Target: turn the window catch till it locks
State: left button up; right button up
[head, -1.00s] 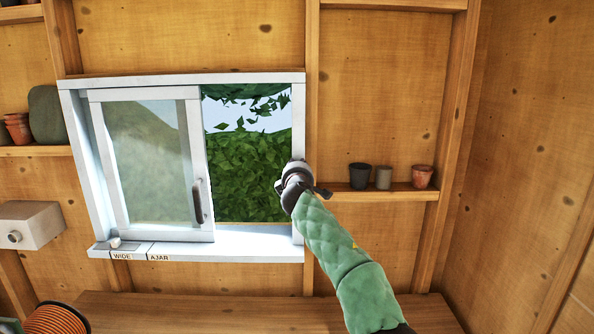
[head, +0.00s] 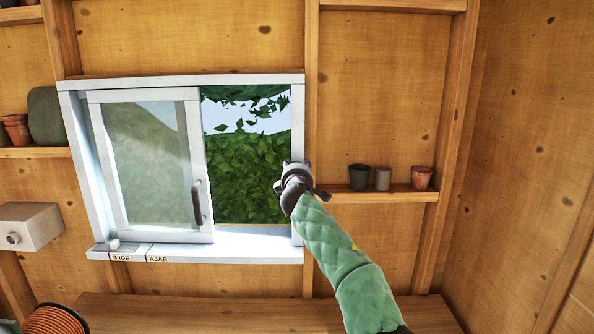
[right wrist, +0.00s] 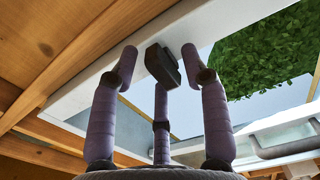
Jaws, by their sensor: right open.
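In the right wrist view a dark block-shaped catch (right wrist: 162,64) sits on the white window frame (right wrist: 95,85). My right gripper (right wrist: 158,72) is open, its purple fingers spread around the catch, with the tips close to it. I cannot tell whether any finger touches it. In the head view my right gripper (head: 293,170) is at the right jamb of the window frame (head: 180,77) and hides the catch. The sliding sash (head: 191,125), with a dark upright handle (head: 198,202), stands at the left, and the right half is open to leaves and sky. My left gripper is not in view.
A shelf with several pots (head: 383,179) is just right of my gripper. A bench (head: 220,310) runs below, with an orange reel (head: 55,321) at the left.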

jog(key=shift+s, duration=0.1)
jog(key=s, duration=1.1)
jog(key=shift+s, duration=0.4)
dwell(0.3)
